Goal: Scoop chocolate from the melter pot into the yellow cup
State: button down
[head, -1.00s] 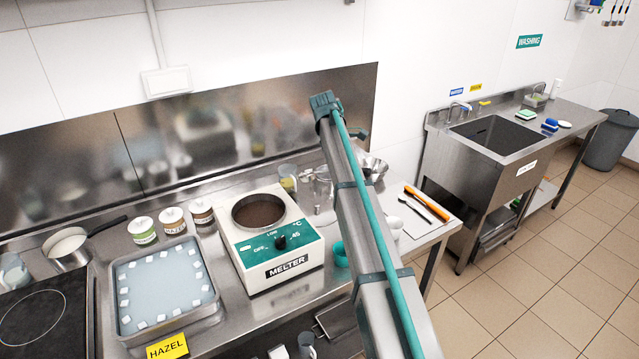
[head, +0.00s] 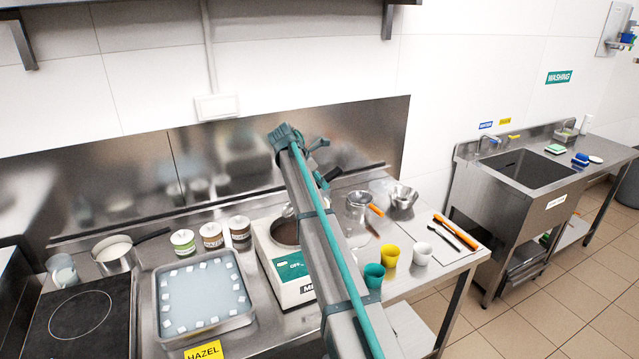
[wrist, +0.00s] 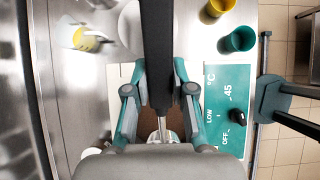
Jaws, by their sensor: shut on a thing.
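The melter (head: 290,285) stands on the steel counter, partly hidden behind my arm. Its round pot (head: 284,232) holds dark brown chocolate, also seen below my gripper in the wrist view (wrist: 150,150). My gripper (wrist: 160,92) is shut on the black handle (wrist: 157,45) of a ladle. Its steel shaft points down at the pot, and a bit of metal shows at the pot in the head view. How deep its bowl sits cannot be told. The yellow cup (head: 391,255) stands upright right of the melter, between a teal cup (head: 373,276) and a white cup (head: 422,253).
A steel jug (head: 358,205) and metal bowls (head: 402,200) stand behind the cups. Orange and black tools (head: 455,232) lie at the right. A tray (head: 207,335), several jars (head: 212,236) and a saucepan (head: 116,258) are at the left. The steel splashback (head: 220,160) closes the rear.

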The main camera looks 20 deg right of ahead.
jog(key=shift+a+f+b, duration=2.15)
jog(key=shift+f+b, duration=1.85)
jog(key=shift+f, duration=0.7)
jog(key=d+r+g+y+p, duration=0.1)
jog(key=d+r+y+p, duration=0.3)
jog(key=p, duration=0.4)
jog(key=shift+d+y, duration=0.4)
jog(key=shift+y, duration=0.1)
